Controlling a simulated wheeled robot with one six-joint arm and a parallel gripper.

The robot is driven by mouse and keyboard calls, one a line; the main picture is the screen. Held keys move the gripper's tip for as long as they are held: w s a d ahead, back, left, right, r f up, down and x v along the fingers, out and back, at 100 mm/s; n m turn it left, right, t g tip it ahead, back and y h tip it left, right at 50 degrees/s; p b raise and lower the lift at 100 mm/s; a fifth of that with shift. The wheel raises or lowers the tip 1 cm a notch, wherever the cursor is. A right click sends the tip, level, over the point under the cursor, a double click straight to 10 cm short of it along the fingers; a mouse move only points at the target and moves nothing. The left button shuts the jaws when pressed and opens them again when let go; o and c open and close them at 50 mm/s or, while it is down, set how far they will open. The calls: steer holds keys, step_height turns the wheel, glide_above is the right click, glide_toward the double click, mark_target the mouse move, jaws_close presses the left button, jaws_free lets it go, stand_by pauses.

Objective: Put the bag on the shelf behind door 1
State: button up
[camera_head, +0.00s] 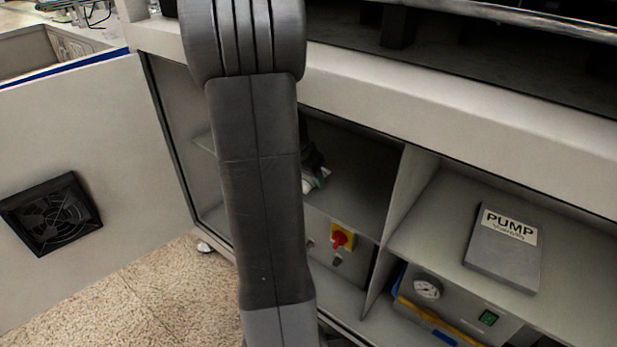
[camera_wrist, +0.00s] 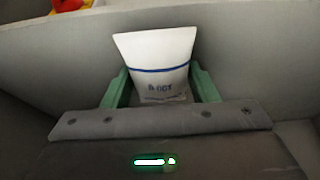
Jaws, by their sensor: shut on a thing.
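The white bag (camera_wrist: 157,50), with a blue line and dark print, stands between the green fingers of my gripper (camera_wrist: 160,82) in the wrist view. The gripper is shut on it. In the head view my arm hides most of the gripper; a small part of the gripper and the bag (camera_head: 309,184) show just right of the arm, inside the left compartment. The grey shelf (camera_head: 352,196) lies around and below them; I cannot tell whether the bag touches it. An open door panel with a black fan grille (camera_head: 52,213) stands at the left; no number shows on it.
A divider (camera_head: 398,215) separates this compartment from the right one, which holds a grey manual marked PUMP (camera_head: 505,248) on its shelf and a gauge unit (camera_head: 455,305) below. A red and yellow switch (camera_head: 341,239) sits below the left shelf. The cabinet's beam (camera_head: 420,125) runs above.

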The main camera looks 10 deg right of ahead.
steer(key=shift+f, duration=0.2)
steer(key=o, duration=1)
steer(key=shift+r, duration=0.1)
steer(key=p+v, duration=0.2)
steer(key=v, duration=0.2)
steer(key=shift+w+r+p, duration=0.15)
steer(key=shift+r+p, duration=0.05)
steer(key=shift+p, duration=0.1)
steer(key=s+a+f, duration=0.1)
steer(key=s+a, duration=0.7)
steer(key=shift+s, duration=0.25)
steer(key=shift+a, duration=0.1)
